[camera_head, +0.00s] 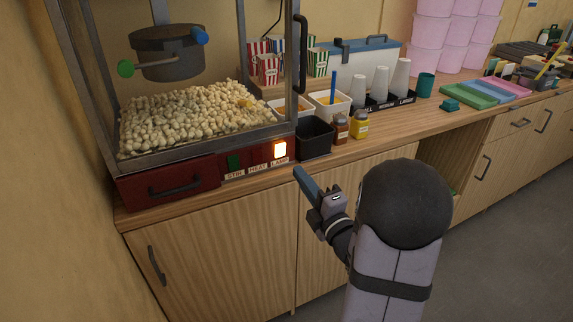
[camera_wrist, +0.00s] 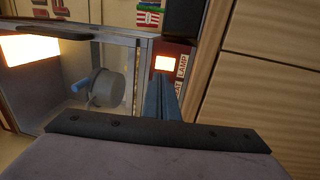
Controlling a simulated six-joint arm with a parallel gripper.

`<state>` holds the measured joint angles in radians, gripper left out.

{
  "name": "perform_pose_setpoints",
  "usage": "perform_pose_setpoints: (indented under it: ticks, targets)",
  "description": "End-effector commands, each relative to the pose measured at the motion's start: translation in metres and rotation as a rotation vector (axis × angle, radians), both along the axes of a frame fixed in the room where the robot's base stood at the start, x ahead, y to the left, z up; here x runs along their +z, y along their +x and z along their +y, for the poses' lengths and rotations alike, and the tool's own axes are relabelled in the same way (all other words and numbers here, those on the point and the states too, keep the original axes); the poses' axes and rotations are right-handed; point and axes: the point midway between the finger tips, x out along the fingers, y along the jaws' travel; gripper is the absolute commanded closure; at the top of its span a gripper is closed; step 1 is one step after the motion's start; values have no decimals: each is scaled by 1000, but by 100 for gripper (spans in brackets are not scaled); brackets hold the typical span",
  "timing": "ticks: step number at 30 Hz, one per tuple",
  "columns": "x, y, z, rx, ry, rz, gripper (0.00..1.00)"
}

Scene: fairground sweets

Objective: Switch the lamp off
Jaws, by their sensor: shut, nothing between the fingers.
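The lamp switch (camera_head: 280,150) is a square lit orange-white rocker on the red front panel of the popcorn machine (camera_head: 180,100), above the label LAMP. It also shows lit in the wrist view (camera_wrist: 163,63). The heat switch beside it is dark, and a dark green switch (camera_head: 233,161) is at the left of the panel. My gripper (camera_head: 300,174) is shut and empty, its blue fingers just below and right of the lamp switch in the head view. In the wrist view the fingers (camera_wrist: 160,88) point at the panel near the LAMP label. I cannot tell whether they touch it.
A black bin (camera_head: 315,140) stands right of the panel, close to my fingers. Brown (camera_head: 341,128) and yellow (camera_head: 360,125) shaker jars stand beside it. Cups (camera_head: 380,84) and trays are farther right. A drawer handle (camera_head: 176,186) sticks out left of the switches. Space before the cupboard fronts is open.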

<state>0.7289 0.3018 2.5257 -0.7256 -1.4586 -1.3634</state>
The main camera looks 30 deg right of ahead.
Motion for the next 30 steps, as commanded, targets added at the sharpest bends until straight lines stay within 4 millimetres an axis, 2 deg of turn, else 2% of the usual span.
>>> perform_pose_setpoints:
  ticks: [1, 9, 15, 21, 30]
  targets:
    - [4, 10, 1, 6, 1, 1, 100]
    - [9, 52, 2, 5, 1, 2, 100]
    - [11, 75, 1, 3, 1, 2, 100]
    - [12, 85, 1, 3, 1, 1, 100]
    - [11, 86, 0, 2, 1, 1, 100]
